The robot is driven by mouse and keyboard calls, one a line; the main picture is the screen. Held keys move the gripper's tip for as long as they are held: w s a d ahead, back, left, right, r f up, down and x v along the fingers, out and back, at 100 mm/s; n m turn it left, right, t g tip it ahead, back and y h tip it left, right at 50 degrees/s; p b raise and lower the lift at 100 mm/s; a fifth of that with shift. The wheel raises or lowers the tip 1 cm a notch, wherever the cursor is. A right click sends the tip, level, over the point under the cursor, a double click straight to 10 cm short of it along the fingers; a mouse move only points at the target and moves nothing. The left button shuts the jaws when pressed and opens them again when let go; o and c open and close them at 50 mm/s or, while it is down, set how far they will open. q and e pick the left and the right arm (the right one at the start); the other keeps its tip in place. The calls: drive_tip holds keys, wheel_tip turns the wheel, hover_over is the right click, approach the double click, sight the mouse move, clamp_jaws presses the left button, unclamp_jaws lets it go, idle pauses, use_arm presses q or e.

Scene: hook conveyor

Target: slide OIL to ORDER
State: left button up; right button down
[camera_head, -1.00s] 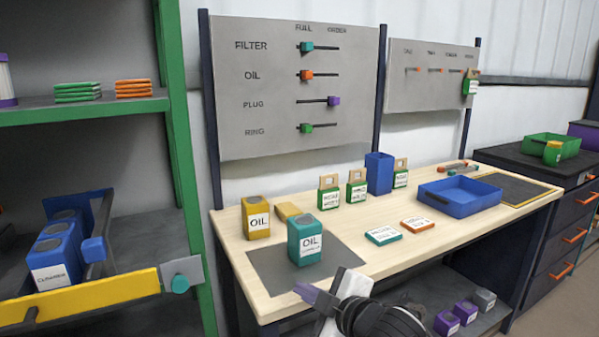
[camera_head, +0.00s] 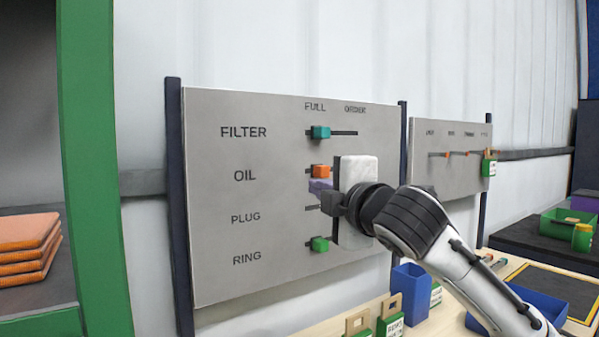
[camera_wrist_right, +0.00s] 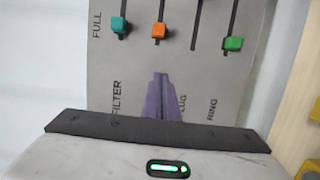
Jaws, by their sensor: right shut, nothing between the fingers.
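The OIL slider (camera_head: 320,171) is an orange block at the FULL end of its slot on the grey board (camera_head: 215,285); it also shows in the right wrist view (camera_wrist_right: 158,31). My right gripper (camera_head: 320,186) has purple fingers, shut and empty, just below the orange block in the head view. In the wrist view the closed fingertips (camera_wrist_right: 160,78) point toward the OIL column. The gripper body hides the ORDER end of the OIL slot in the head view. My left gripper is not in view.
The teal FILTER slider (camera_head: 320,132) and green RING slider (camera_head: 319,244) sit at FULL. The PLUG slider is hidden behind my gripper. A smaller board (camera_head: 440,180) with a green tag hangs to the right. The table with a blue bin (camera_head: 409,290) is below.

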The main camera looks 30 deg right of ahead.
sight(321, 171)
drive_tip(key=w+d+p, duration=0.1)
drive_tip(key=w, duration=0.2)
drive_tip(key=w+d, duration=0.2)
drive_tip(key=w, duration=0.1)
drive_tip(key=w+d+p, duration=0.1)
drive_tip(key=w, duration=0.3)
drive_tip(key=shift+d+r+p, duration=0.25)
drive_tip(key=shift+r+p, duration=0.1)
drive_tip(key=shift+r, duration=0.05)
drive_tip(key=shift+w+d, duration=0.15)
drive_tip(key=shift+d, duration=0.2)
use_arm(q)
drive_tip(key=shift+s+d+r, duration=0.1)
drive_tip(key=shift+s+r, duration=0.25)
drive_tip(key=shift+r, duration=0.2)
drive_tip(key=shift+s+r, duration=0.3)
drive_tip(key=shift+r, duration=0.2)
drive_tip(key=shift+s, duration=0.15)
use_arm(e)
drive_tip(key=shift+d, duration=0.1)
